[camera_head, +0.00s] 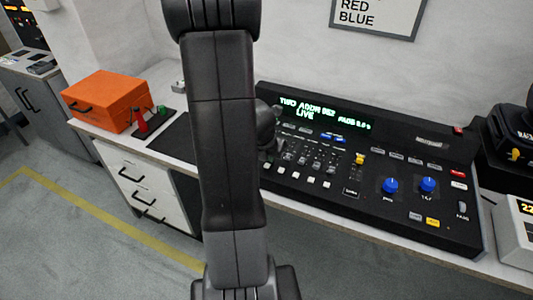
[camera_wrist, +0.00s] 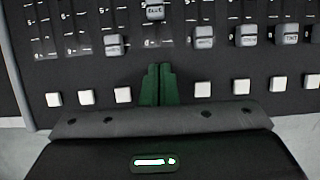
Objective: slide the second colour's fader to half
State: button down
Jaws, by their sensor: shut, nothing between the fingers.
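The lighting console (camera_head: 400,215) stands on the bench, with a row of faders (camera_head: 312,160) that also shows in the wrist view. There the fader cap marked BLUE (camera_wrist: 155,11) sits at the top edge, higher than its neighbours and close to a mark that looks like 5. The caps to its left (camera_wrist: 113,45) and right (camera_wrist: 204,37) sit lower. My gripper (camera_wrist: 158,72) is shut and empty, its green fingertips below the BLUE cap, in line with its track and apart from it. In the head view my arm hides the gripper and part of the console.
White buttons (camera_wrist: 123,95) line the console below the faders. A wall sign (camera_head: 375,14) shows RED and BLUE, its top cut off. The console screen (camera_head: 325,112) is lit. An orange case (camera_head: 105,100) stands left, blue knobs (camera_head: 390,185) right. Floor in front is clear.

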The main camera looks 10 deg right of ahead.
jog(key=shift+w+d+r+p, duration=0.25)
jog(key=shift+w+d+p, duration=0.1)
jog(key=shift+w+p, duration=0.25)
jog(key=shift+w+d+f+p, duration=0.15)
jog(key=shift+w+d+p, duration=0.25)
jog(key=shift+w+d, duration=0.5)
jog(key=shift+w+a, duration=0.1)
jog(key=shift+w, duration=0.1)
jog(key=shift+w+p, duration=0.25)
jog(key=shift+p, duration=0.3)
jog(key=shift+w+d, duration=0.35)
jog(key=shift+f, duration=0.1)
